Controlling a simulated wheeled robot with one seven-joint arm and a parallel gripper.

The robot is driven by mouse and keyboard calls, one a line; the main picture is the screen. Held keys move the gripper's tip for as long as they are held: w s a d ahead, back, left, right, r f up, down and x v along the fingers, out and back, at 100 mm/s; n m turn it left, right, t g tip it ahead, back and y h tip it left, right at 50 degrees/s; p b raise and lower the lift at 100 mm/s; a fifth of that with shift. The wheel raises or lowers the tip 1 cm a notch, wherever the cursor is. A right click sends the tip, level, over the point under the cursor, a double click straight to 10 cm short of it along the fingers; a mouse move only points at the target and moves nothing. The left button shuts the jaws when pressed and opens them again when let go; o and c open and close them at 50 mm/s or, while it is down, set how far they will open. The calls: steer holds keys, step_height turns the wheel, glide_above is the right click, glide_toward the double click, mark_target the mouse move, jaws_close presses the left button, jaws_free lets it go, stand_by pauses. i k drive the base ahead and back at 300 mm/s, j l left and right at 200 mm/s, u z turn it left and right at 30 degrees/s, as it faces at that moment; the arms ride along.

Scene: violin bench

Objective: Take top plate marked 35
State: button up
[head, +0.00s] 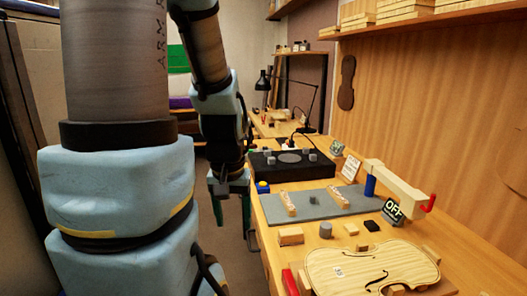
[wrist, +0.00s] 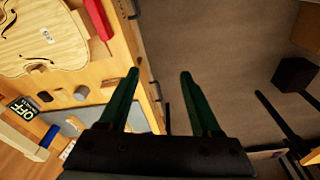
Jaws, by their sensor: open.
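A pale wooden violin top plate (head: 400,259) with dark f-holes lies flat at the near end of the bench (head: 455,245). It carries a small white label (head: 338,271), too small to read surely. In the wrist view the plate (wrist: 35,28) is at the upper left, partly cut off by the frame. My gripper (head: 233,224) hangs beside the bench's left edge, above the floor and farther back than the plate. In the wrist view its green fingers (wrist: 160,75) are apart with nothing between them. The gripper does not touch the plate.
Small wooden blocks stand around the plate, with a red object (head: 290,282) at its left. Behind lie a grey cylinder (head: 325,230), an OFF sign (head: 393,211), a cream clamp-like bar (head: 397,188), a grey mat (head: 341,205) and a black box (head: 265,171).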

mark_target(330, 271)
steer(key=i+j+z, duration=0.2)
steer(key=i+j, duration=0.75)
steer(key=i+z, duration=0.1)
steer(key=z, duration=2.35)
steer(key=u, duration=1.2)
steer(key=k+u, duration=0.7)
steer(key=u, duration=0.2)
steer(key=k+j+u, duration=0.3)
steer(key=u, duration=0.15)
steer(key=k+j, duration=0.3)
steer(key=k, duration=0.05)
